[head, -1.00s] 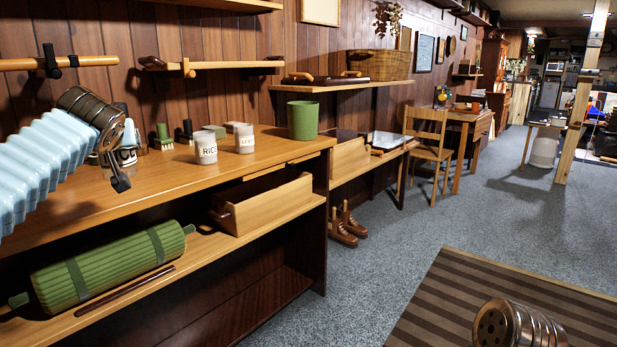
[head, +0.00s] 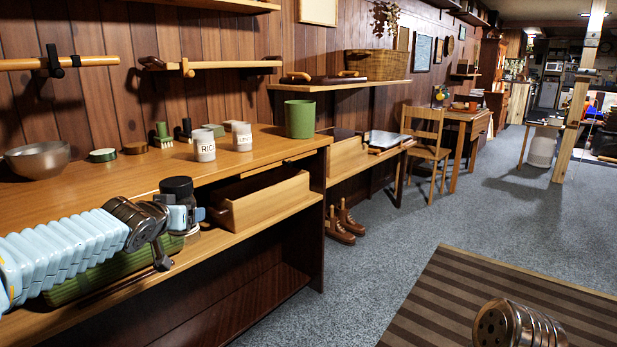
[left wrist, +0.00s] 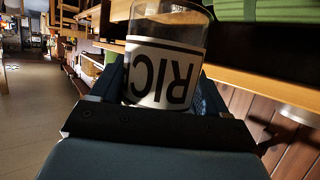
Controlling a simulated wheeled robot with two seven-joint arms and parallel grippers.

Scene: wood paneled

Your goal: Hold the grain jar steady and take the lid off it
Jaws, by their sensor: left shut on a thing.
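The grain jar (head: 178,190) is a clear glass jar with a dark lid (head: 176,186) on top. My left gripper (head: 181,215) is shut around its body and holds it roughly upright in the air, in front of the counter's front edge. In the left wrist view the jar (left wrist: 170,28) sits between the fingers, with a white label (left wrist: 160,72) whose letters "RIC" appear upside down. The lid is out of that view. Part of my right arm shows at the bottom right of the head view, but its gripper does not.
On the wooden counter (head: 100,195) are a metal bowl (head: 37,160), two labelled white containers (head: 204,148) (head: 242,137) and a green bin (head: 300,119). A green roll (head: 100,277) and an open wooden box (head: 262,203) lie on the shelf below.

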